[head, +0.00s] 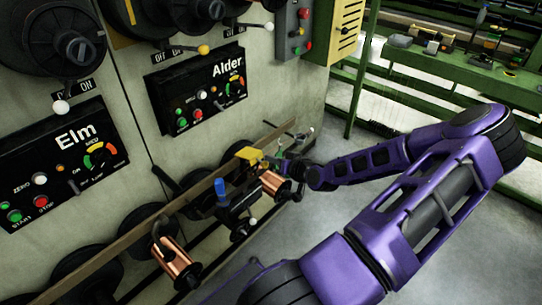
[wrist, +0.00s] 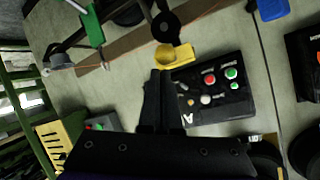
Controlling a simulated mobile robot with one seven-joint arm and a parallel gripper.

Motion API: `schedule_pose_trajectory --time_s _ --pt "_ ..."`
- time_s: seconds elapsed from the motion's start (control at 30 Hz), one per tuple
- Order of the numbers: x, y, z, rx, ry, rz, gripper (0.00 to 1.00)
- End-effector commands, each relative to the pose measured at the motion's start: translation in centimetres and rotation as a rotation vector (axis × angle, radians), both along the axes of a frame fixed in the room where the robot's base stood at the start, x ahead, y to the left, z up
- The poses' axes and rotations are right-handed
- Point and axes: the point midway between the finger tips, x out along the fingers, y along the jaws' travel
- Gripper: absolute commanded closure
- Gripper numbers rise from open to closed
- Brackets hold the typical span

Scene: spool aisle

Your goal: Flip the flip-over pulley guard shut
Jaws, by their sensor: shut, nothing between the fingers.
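A small yellow piece that looks like the pulley guard (head: 249,153) sits on the long rail below the Alder panel. In the wrist view the yellow guard (wrist: 178,57) lies just beyond my fingertips, with a dark round pulley (wrist: 165,28) beside it that shows uncovered. My gripper (wrist: 157,73) is shut and empty, its tips close to the guard; I cannot tell whether they touch.
The Alder panel (head: 200,92) and Elm panel (head: 62,165) are on the wall behind the rail (head: 140,232). Copper spools (head: 176,262) and a blue part (head: 221,187) stand along the rail to the left. A green bench (head: 450,65) is at the back right. Floor at right is clear.

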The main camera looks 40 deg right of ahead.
Motion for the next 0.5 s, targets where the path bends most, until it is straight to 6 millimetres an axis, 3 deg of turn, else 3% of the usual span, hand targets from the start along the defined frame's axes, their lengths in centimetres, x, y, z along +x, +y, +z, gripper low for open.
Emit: schedule_pose_trajectory --time_s 0.5 --pt "1.5 0.1 -0.2 0.000 0.001 0.000 1.00"
